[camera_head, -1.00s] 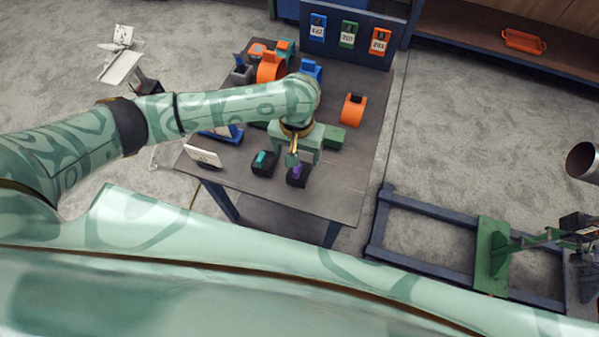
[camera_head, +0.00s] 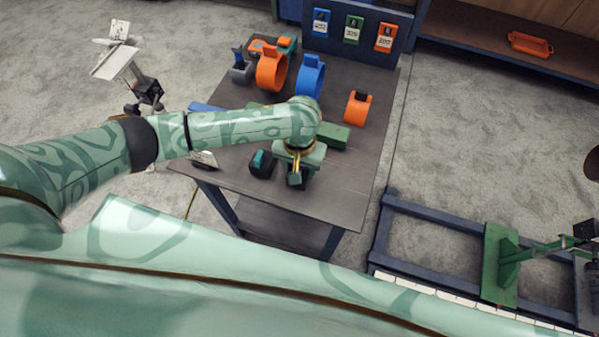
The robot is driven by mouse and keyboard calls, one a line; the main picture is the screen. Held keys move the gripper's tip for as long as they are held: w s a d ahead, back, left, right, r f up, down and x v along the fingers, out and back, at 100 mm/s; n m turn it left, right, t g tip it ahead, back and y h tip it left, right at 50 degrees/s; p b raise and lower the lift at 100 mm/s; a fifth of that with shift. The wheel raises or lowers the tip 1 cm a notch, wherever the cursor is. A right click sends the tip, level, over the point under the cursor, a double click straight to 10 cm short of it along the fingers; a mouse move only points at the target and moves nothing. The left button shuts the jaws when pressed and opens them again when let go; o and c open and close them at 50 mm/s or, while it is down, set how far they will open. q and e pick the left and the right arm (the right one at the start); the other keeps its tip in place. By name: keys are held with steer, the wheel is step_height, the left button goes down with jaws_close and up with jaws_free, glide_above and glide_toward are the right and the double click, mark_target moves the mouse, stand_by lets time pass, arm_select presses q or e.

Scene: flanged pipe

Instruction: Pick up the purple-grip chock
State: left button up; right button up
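The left arm comes in from the left over the table, and my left gripper (camera_head: 298,176) points down at the table's near part. It is right over the spot where the purple-grip chock stood; the chock is now almost wholly hidden under it. I cannot tell whether the fingers are open or shut on the grip. A dark chock with a teal grip (camera_head: 262,163) stands just left of the gripper, apart from it. My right gripper is not in view.
The dark table (camera_head: 345,190) also holds an orange ring clamp (camera_head: 271,72), a blue ring clamp (camera_head: 311,78), a smaller orange clamp (camera_head: 358,107) and a green block (camera_head: 333,135). A blue rail frame (camera_head: 430,232) lies on the floor at right. The table's near right corner is bare.

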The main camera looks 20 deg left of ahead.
arm_select(q)
steer(key=c, duration=0.4)
steer(key=shift+c, duration=0.2)
